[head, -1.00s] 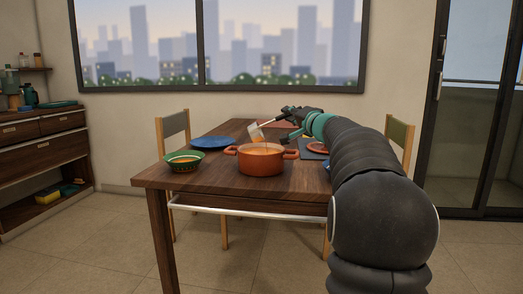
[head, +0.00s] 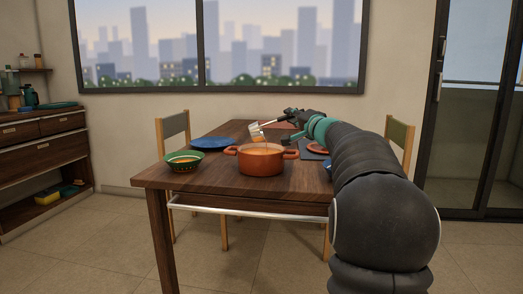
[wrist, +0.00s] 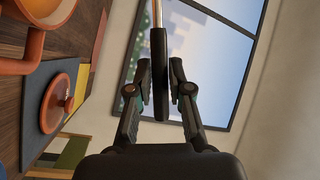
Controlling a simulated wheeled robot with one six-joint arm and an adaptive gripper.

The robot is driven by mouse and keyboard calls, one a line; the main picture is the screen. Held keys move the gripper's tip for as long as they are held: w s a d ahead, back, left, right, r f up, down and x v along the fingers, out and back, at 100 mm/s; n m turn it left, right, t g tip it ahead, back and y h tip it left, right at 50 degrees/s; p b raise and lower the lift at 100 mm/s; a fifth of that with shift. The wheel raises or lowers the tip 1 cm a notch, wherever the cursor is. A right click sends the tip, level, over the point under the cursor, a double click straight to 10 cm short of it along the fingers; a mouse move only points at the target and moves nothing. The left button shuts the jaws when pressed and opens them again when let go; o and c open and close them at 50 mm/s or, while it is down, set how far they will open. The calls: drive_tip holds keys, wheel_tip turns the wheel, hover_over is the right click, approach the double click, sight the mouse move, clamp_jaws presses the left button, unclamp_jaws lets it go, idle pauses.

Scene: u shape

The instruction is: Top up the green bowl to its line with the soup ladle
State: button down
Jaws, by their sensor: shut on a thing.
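The green bowl (head: 184,162) stands upright near the table's left front corner, with some orange soup inside. An orange-red pot (head: 261,162) of orange soup stands to its right; it also shows in part in the wrist view (wrist: 31,45). My gripper (head: 291,117) is above the pot's right side. In the wrist view my gripper (wrist: 160,85) is shut on the dark handle of the soup ladle (wrist: 159,60). The ladle's pale cup (head: 256,132) hangs above the pot, clear of the bowl, with orange showing at it. The bowl's line is too small to make out.
A blue plate (head: 212,143) lies behind the bowl. Chairs (head: 174,128) stand at the table's sides. The wooden table (head: 222,178) is clear between bowl and pot.

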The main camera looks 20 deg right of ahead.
drive_tip(key=shift+s+d+f, duration=0.1)
drive_tip(key=shift+d+f, duration=0.05)
drive_tip(key=shift+s+d+f+m+t+b, duration=0.2)
drive_tip(key=shift+f+m+b, duration=0.25)
drive_tip(key=shift+b, duration=0.85)
drive_tip(key=shift+w+d+f+m+t+b, duration=0.1)
drive_tip(key=shift+f+m+t+b, duration=0.35)
drive_tip(key=shift+b, duration=0.85)
drive_tip(key=shift+s+d+f+m+b, duration=0.1)
drive_tip(key=shift+d+f+m+b, duration=0.05)
drive_tip(key=shift+m+b, duration=0.35)
drive_tip(key=shift+s+d+f+m+t+h, duration=0.15)
drive_tip(key=shift+f+m+t+h, duration=0.1)
drive_tip(key=shift+f+m, duration=0.2)
drive_tip(key=shift+d+f+m+t+h, duration=0.1)
drive_tip(key=shift+d+f+m+h, duration=0.1)
drive_tip(key=shift+f+m+h, duration=0.25)
drive_tip(key=shift+s+d+f+m+t+h, duration=0.1)
drive_tip(key=shift+d+f+m+t, duration=0.15)
drive_tip(key=shift+m, duration=0.25)
idle(1.4)
drive_tip(key=shift+s+f+m+t+h, duration=0.1)
drive_tip(key=shift+f+m+t+h, duration=0.15)
drive_tip(key=shift+f+m+h, duration=0.6)
idle(1.1)
